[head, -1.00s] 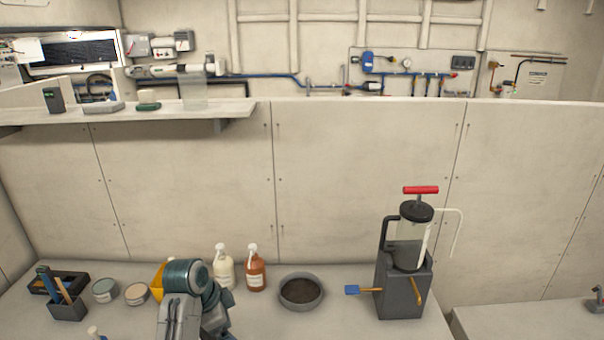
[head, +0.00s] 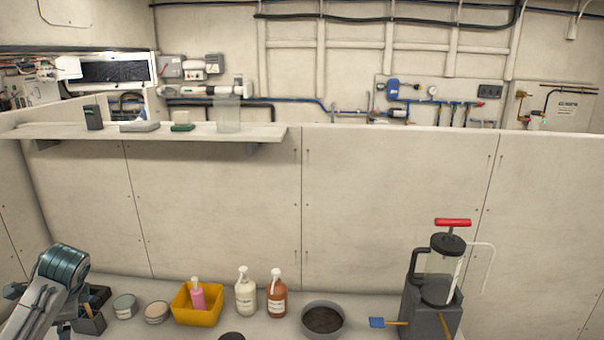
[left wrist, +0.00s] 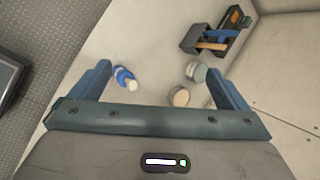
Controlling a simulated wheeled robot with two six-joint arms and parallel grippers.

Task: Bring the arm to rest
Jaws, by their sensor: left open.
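My left arm (head: 58,282) stands at the lower left of the head view, in front of the tool holder; its gripper fingers are not clear there. In the left wrist view my left gripper (left wrist: 165,88) is open, its two blue fingers wide apart with nothing between them. Below it on the bench are a small blue-and-white bottle (left wrist: 126,78) and two round tins, one grey-green (left wrist: 196,71) and one beige (left wrist: 180,97). All of these are apart from the fingers. My right gripper is not in view.
A yellow bin (head: 197,308) with a pink bottle (head: 198,297) stands on the bench. Beside it are a white bottle (head: 246,293), an amber bottle (head: 277,297), a grey bowl (head: 323,319) and a pump on a block (head: 430,312). A shelf (head: 150,134) runs above.

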